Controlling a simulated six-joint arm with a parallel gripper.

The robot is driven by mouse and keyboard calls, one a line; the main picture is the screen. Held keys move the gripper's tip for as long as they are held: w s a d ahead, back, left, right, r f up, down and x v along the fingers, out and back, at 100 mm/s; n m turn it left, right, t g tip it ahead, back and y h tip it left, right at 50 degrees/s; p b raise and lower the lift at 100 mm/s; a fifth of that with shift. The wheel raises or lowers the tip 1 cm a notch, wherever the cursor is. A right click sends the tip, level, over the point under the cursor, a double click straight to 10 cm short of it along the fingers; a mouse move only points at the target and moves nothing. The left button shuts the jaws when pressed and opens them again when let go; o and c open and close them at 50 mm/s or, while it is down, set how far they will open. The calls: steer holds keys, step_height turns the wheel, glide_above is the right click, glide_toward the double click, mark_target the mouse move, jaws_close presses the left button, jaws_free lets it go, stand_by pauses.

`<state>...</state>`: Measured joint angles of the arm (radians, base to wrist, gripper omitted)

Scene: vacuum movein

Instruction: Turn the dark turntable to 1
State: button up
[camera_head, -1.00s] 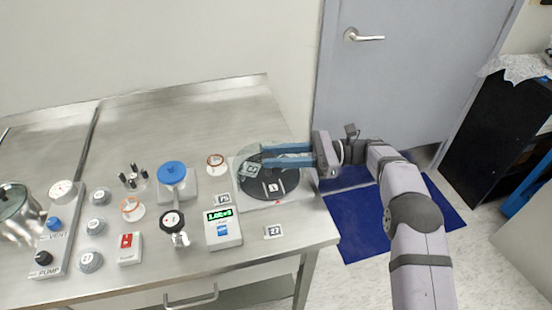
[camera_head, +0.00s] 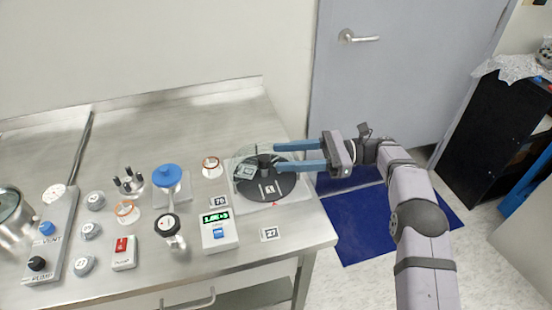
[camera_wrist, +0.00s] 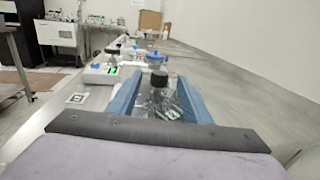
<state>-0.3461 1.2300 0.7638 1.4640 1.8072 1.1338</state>
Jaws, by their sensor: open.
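The dark turntable (camera_head: 286,184) is a round black disc on a pale square base at the right end of the bench. A white label lies on it, and a dark upright knob (camera_head: 264,163) stands near its middle. My gripper (camera_head: 276,158) reaches in from the right with its two blue fingers spread apart. The fingertips are beside the knob and hold nothing. In the wrist view, the knob (camera_wrist: 160,78) stands between the fingers (camera_wrist: 156,92), apart from both. A clear cover seems to lie around the disc. The turntable's numbers are too small to read.
A small meter with a green display (camera_head: 219,232) stands left of the turntable, near a blue-topped valve (camera_head: 167,177) and a copper-coloured ring (camera_head: 212,166). A tag marked 27 (camera_head: 270,233) lies near the front edge. The bench's right edge is close to the turntable.

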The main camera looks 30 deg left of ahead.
steer(key=shift+v, duration=1.7)
